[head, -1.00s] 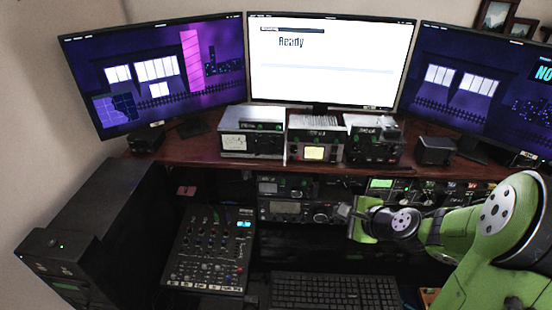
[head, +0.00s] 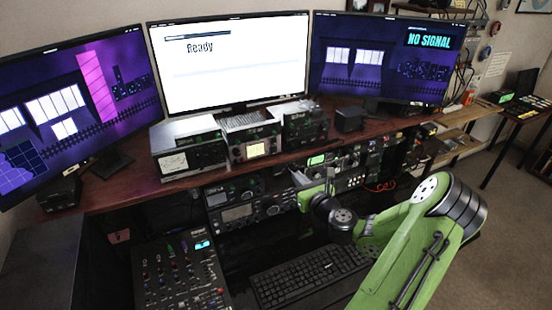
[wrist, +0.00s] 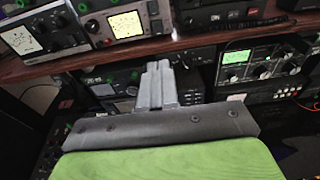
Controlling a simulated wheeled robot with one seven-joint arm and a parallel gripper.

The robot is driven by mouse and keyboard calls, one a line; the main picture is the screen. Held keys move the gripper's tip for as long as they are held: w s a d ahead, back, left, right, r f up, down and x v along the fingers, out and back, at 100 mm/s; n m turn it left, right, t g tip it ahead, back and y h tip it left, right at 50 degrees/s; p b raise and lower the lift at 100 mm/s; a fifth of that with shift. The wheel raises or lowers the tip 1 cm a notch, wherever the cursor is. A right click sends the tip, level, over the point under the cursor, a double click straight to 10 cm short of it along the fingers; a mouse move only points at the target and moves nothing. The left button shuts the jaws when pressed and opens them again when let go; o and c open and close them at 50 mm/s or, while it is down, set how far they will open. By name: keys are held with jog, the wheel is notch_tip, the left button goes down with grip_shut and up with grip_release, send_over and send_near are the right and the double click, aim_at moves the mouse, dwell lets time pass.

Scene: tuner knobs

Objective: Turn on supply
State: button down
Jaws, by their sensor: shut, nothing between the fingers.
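I cannot tell for sure which unit is the supply. On the wooden shelf stand a silver box with a white meter (head: 175,163), a box with a yellowish screen (head: 256,149) and a dark box with knobs (head: 305,127). Below the shelf are a dark radio (head: 236,212) and a unit with a green display (head: 317,160); the latter also shows in the wrist view (wrist: 237,57). My gripper (head: 330,180) is shut and empty in front of the lower units. In the wrist view its fingers (wrist: 157,68) point at the equipment, hiding part of a lower unit.
Three monitors stand behind the shelf (head: 130,180). A mixer (head: 180,275) and a black keyboard (head: 310,275) lie below, in front of the lower units. A side table (head: 520,105) is at the far right, with open carpet before it.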

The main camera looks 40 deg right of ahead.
aim_at(275, 153)
jog(key=p+x, duration=0.2)
jog(key=x, duration=1.1)
jog(key=shift+w+p, duration=0.3)
jog(key=shift+w, duration=0.05)
jog(key=shift+w+d, duration=0.1)
jog(key=shift+w, duration=0.1)
jog(key=shift+f, duration=0.1)
